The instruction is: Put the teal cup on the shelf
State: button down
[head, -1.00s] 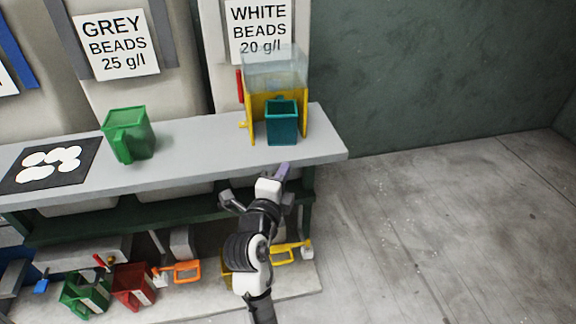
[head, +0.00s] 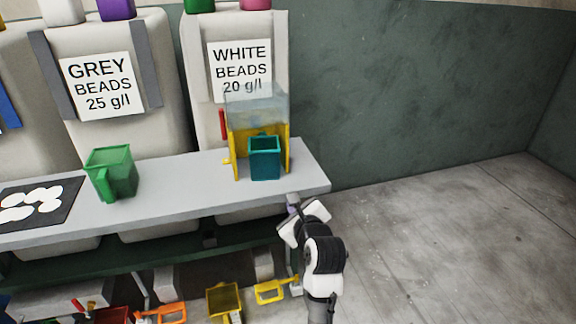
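The teal cup (head: 264,160) stands upright on the grey worktop (head: 205,187), near its right end. It is in front of a yellow dispenser stand (head: 232,154) with a clear hopper. My gripper (head: 293,203) is just off the worktop's front edge, below and to the right of the cup, and apart from it. A dark green shelf (head: 110,264) runs below the worktop.
A green jug (head: 112,174) and a dark mat with white discs (head: 70,190) are on the worktop. Below stand a yellow container (head: 224,300), an orange-handled item (head: 170,312) and a yellow-handled item (head: 272,291). The floor at right is clear.

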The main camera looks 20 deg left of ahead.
jog(key=d+r+m+g+y, duration=0.1)
jog(key=d+r+y, duration=0.3)
jog(key=d, duration=0.1)
jog(key=g+y, duration=0.2)
jog(key=y, duration=0.1)
send_near(279, 158)
jog(key=shift+m+t, duration=0.3)
jog(key=shift+m, duration=0.1)
jog(key=p+x, duration=0.1)
jog(key=x, duration=0.2)
jog(key=p+x, duration=0.1)
jog(key=x, duration=0.2)
jog(key=shift+w+a+f, duration=0.15)
jog(key=shift+a+f, duration=0.05)
jog(key=shift+a, duration=0.15)
jog(key=shift+w+a+r+p, duration=0.2)
jog(key=shift+a+p, duration=0.15)
jog(key=shift+p, duration=0.05)
jog(key=shift+p+x, duration=0.8)
jog(key=shift+x, duration=0.2)
jog(key=shift+w+a+f, duration=0.2)
jog(key=shift+a, duration=0.2)
